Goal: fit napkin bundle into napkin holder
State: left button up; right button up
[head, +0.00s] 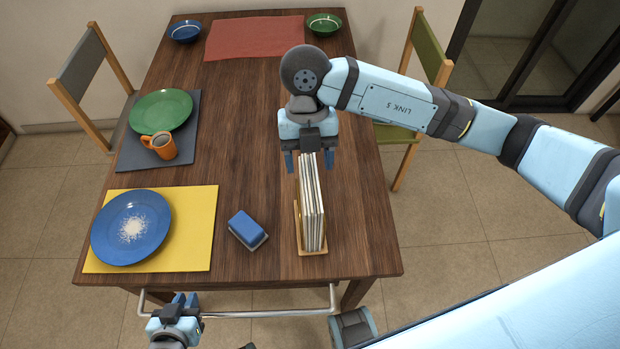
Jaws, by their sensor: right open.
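The napkin bundle (312,205) is a stack of thin white and grey sheets standing on edge. It stands upright in the wooden napkin holder (313,253), near the table's front right. My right gripper (309,163) is over the far end of the bundle, pointing down, with its blue fingers apart on either side of it. Whether the fingers touch the bundle cannot be told. My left gripper (184,300) is below the table's front edge, away from the holder; its finger gap is too small to judge.
A blue sponge (246,228) lies left of the holder. A blue plate (112,236) with white crumbs sits on a yellow mat (193,255). An orange mug (163,147) and green plate (165,106) are farther back. A metal rail (250,314) runs along the front edge. The table's middle is clear.

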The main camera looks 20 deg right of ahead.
jog(key=shift+v, duration=2.25)
